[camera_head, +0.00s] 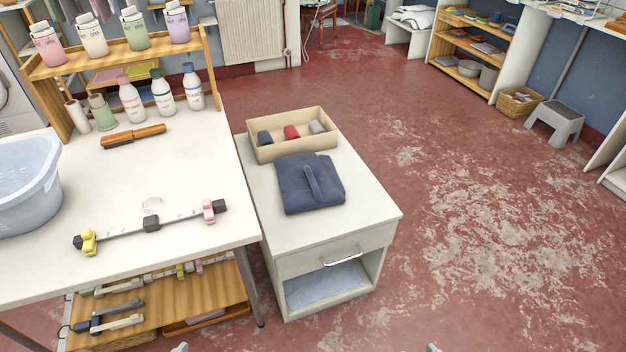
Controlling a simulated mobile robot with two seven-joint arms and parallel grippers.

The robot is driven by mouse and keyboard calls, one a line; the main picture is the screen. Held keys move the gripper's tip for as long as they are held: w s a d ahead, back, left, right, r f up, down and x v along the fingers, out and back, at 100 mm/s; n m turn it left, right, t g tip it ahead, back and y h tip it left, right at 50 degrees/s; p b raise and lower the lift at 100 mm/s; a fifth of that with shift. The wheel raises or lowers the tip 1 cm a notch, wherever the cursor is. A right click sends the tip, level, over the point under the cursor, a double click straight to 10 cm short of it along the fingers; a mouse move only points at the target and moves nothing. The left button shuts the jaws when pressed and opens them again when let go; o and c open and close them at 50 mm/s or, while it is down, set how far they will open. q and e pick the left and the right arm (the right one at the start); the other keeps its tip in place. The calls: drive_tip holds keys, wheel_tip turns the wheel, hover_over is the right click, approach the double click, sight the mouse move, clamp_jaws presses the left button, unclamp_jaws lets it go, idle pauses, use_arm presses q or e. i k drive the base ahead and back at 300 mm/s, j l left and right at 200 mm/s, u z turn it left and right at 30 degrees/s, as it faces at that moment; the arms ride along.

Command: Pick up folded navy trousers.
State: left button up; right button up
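The folded navy trousers (309,184) lie flat in a compact bundle on the top of a small white cabinet (355,208). A raised strip of the same fabric runs across the bundle. The trousers lie just in front of a shallow beige box. Only small grey tips show at the bottom edge, seemingly of my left gripper (180,347) and my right gripper (433,348). Both are well below and apart from the trousers. Their fingers are mostly cut off by the frame, so I cannot see whether they are open or shut.
The beige box (262,155) holds several small rolled items. A white table (185,185) on the left carries a hanger bar (180,222), a brush (133,136), bottles and a pale blue tub (25,180). The cabinet has a drawer handle (342,257) in front.

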sight(308, 181)
drive_tip(key=i+l+u, duration=0.1)
drive_tip(key=l, duration=0.2)
drive_tip(key=i+l, duration=0.15)
drive_tip(key=l, duration=0.15)
drive_tip(key=i+l+u, duration=0.15)
drive_tip(key=l, duration=0.15)
drive_tip(key=i+l, duration=0.1)
drive_tip(key=l, duration=0.25)
drive_tip(key=i+l+u, duration=0.1)
drive_tip(key=i+l, duration=0.2)
drive_tip(key=i+l+u, duration=0.1)
drive_tip(key=i+l, duration=0.15)
drive_tip(key=l, duration=0.2)
drive_tip(key=i+l+u, duration=0.1)
drive_tip(key=i+l, duration=0.15)
drive_tip(key=l, duration=0.15)
